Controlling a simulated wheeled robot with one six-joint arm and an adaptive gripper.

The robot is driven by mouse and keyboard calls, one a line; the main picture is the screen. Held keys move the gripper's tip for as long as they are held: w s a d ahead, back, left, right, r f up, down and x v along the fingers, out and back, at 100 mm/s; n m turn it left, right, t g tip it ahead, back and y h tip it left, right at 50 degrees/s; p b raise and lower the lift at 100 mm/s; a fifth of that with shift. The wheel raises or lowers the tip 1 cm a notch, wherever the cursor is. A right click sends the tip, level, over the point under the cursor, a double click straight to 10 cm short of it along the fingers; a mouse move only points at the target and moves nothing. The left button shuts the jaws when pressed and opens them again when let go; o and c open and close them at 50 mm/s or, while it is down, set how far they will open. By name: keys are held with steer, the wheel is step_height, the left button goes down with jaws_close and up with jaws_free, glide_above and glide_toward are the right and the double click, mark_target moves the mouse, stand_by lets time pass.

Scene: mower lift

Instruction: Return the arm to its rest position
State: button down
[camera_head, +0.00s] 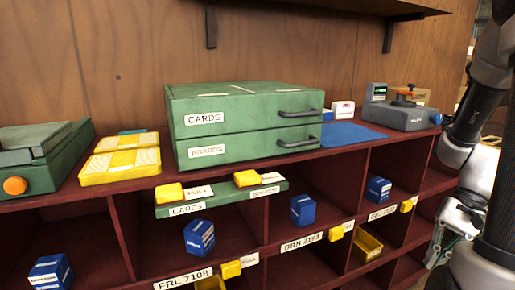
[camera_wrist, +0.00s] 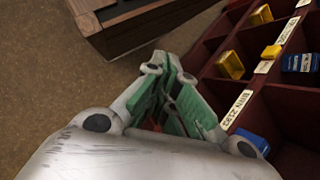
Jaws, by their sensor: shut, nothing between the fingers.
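My gripper (camera_head: 452,232) is at the right edge of the head view, beside the right end of the red shelf unit (camera_head: 120,246). My arm comes down from the upper right above it. In the wrist view my gripper (camera_wrist: 172,72) is shut and empty, its green-padded fingers together. It points down past the front of the shelf, above the brown floor (camera_wrist: 60,60).
A green two-drawer box (camera_head: 245,122) stands on the shelf top. Blue boxes (camera_head: 199,237) and yellow bins (camera_head: 367,244) sit in the compartments. A grey device (camera_head: 400,115) stands at the right. A dark wooden box-like thing (camera_wrist: 130,22) stands on the floor.

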steer(key=a+r+n+t+h, duration=0.2)
steer(key=r+n+t, duration=0.1)
steer(key=r, duration=0.5)
steer(key=a+r+n+t+h, duration=0.3)
steer(key=r+n+t, duration=0.1)
steer(key=r, duration=0.5)
steer(key=shift+s+a+r+n+h, duration=0.25)
steer(key=shift+s+a+n+h, duration=0.05)
steer(key=shift+n, duration=0.1)
